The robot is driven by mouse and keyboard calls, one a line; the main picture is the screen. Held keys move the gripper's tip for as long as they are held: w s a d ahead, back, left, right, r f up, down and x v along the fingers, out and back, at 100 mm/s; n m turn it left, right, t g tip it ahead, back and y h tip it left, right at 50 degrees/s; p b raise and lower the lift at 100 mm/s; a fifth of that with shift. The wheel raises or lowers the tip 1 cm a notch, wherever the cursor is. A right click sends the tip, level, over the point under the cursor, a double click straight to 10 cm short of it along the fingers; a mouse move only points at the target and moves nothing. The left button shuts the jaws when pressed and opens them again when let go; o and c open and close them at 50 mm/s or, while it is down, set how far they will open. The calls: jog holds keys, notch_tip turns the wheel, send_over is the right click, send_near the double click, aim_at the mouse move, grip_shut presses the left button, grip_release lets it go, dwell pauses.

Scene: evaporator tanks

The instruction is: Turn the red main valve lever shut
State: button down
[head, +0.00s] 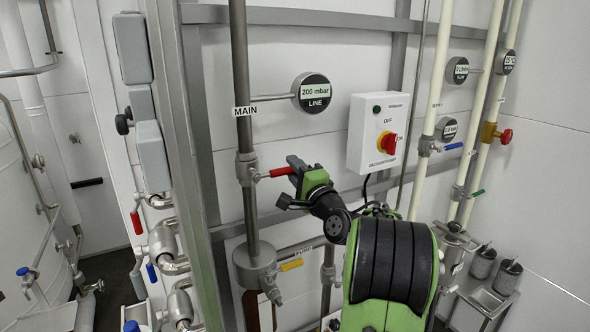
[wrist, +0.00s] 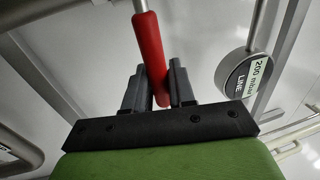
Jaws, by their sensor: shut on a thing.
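The red main valve lever (head: 282,172) sticks out to the right from the valve on the vertical pipe labelled MAIN (head: 245,112). It lies roughly across that pipe. My gripper (head: 293,174) is at the lever's outer end. In the wrist view the red lever (wrist: 149,45) runs down between the two dark fingers of my gripper (wrist: 157,88), which are shut on it. The lever's outer tip is partly hidden by the gripper in the head view.
A round LINE gauge (head: 314,92) reads 200 mbar. A white switch box (head: 379,133) with a red knob hangs to the right. A yellow lever (head: 291,265) sits lower on the pipework. Blue (head: 453,146) and green (head: 478,192) levers are on pipes at right.

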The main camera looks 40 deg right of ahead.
jog(key=shift+f, duration=0.15)
jog(key=c, duration=1.1)
grip_release()
jog(key=shift+w, duration=0.1)
jog(key=b+v, duration=0.7)
jog(key=v, duration=0.8)
jog(key=shift+s+a+b, duration=0.1)
jog(key=shift+s+b, duration=0.2)
jog(key=shift+s, duration=0.1)
